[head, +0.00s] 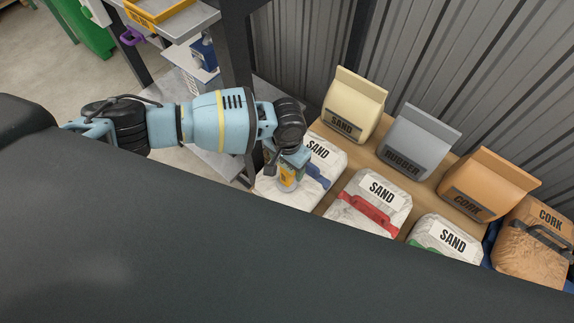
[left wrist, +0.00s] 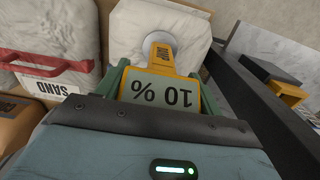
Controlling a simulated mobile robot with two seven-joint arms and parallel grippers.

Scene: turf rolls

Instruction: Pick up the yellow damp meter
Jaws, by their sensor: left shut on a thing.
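My left gripper (head: 287,176) reaches in from the left and is shut on the yellow damp meter (left wrist: 161,87). In the left wrist view the meter sits between the green fingers. Its display reads "10 %" upside down, and "DAMP" is printed near its round grey end. In the head view only a small yellow part of the meter shows under the gripper. The meter is over the white sand bag with the blue handle (head: 318,180); I cannot tell whether it touches the bag. My right gripper is not in view.
Sand bags with a red handle (head: 371,203) and a green handle (head: 443,238) lie to the right. Behind stand sand (head: 354,104), rubber (head: 417,142) and cork (head: 487,186) bags. A metal shelf (head: 185,25) with a yellow tray (head: 158,12) is at the upper left.

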